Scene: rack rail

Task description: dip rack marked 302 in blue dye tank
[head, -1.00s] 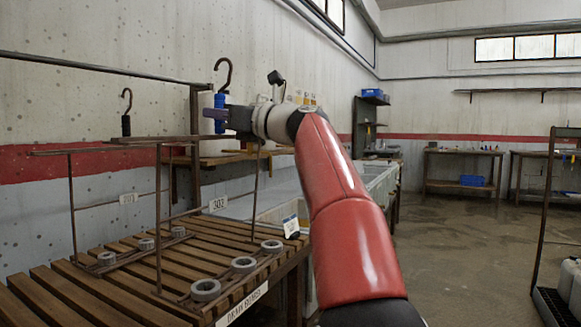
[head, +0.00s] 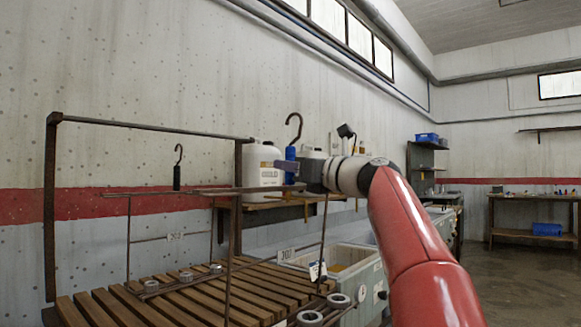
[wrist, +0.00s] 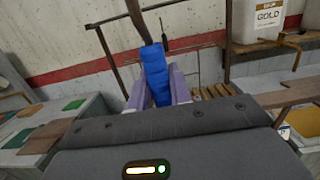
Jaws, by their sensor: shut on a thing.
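My gripper (head: 291,168) is shut on the blue grip (head: 290,155) of a wire rack, just below its black hook. The wrist view also shows the blue grip (wrist: 155,72) between my purple fingers. The held rack's thin brown frame (head: 323,235) hangs below, with a white tag (head: 286,254) whose number is too small to read surely. Grey rings (head: 338,300) sit along its bottom; I cannot tell whether it clears the slats. I cannot make out a tank with blue dye.
A slatted wooden bench (head: 110,305) lies under the racks, with a rusty rail frame (head: 50,200) behind. A pale tank (head: 372,285) stands beyond the bench. A white GOLD jug (wrist: 258,22) stands on a shelf.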

